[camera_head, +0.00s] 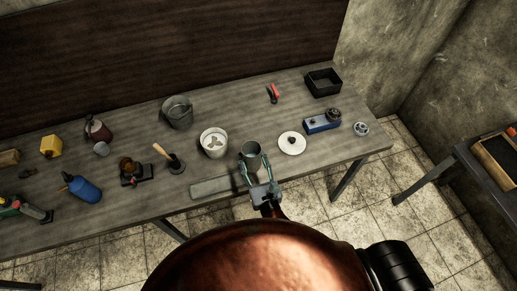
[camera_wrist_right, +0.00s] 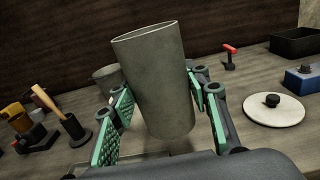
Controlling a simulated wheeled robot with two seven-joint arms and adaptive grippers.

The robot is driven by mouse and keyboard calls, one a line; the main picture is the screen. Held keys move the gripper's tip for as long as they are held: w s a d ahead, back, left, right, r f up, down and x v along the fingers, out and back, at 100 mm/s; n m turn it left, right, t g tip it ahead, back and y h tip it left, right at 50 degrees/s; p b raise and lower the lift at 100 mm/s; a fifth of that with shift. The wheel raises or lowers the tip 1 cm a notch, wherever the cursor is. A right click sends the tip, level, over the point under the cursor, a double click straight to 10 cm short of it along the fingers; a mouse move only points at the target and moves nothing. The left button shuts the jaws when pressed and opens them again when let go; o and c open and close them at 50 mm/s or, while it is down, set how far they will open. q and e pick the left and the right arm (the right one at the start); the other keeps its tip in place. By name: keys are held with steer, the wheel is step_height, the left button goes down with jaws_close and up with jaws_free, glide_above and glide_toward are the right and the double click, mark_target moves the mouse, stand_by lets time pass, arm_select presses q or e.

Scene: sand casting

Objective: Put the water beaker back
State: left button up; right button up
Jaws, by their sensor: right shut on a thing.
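The water beaker, a tall plain grey cup (camera_head: 250,150), is near the front edge of the workbench, and it fills the middle of the right wrist view (camera_wrist_right: 155,75). My right gripper (camera_head: 254,168) is shut on it, with one green-padded finger on each side. The beaker is nearly upright, tilted slightly in the wrist view. I cannot tell whether its base touches the bench. Its contents are hidden. My left gripper is not in view.
A white pot (camera_head: 214,143) stands just left of the beaker, and a grey bucket (camera_head: 177,112) behind it. A white round lid (camera_head: 292,143) lies to the right. A flat grey strip (camera_head: 211,187) lies at the front. Bench (camera_head: 237,108) behind the beaker is clear.

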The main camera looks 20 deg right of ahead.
steer(key=w+d+f+b, duration=0.1)
steer(key=w+f, duration=0.2)
steer(key=w+d+f+b, duration=0.2)
steer(key=w+f, duration=0.1)
steer(key=w, duration=0.1)
steer(key=w+d+f+b, duration=0.1)
steer(key=w+d+f, duration=0.1)
steer(key=w, duration=0.2)
steer(key=shift+d+f, duration=0.1)
steer(key=shift+f, duration=0.3)
steer(key=shift+w+f, duration=0.15)
steer(key=shift+w, duration=0.05)
steer(key=f+b, duration=0.1)
steer(key=f, duration=0.1)
steer(key=f+b, duration=0.2)
steer(key=shift+w+d, duration=0.15)
steer(key=shift+w, duration=0.05)
steer(key=shift+r, duration=0.2)
steer(key=shift+f, duration=0.15)
steer(key=o, duration=1.4)
steer(key=shift+o, duration=0.2)
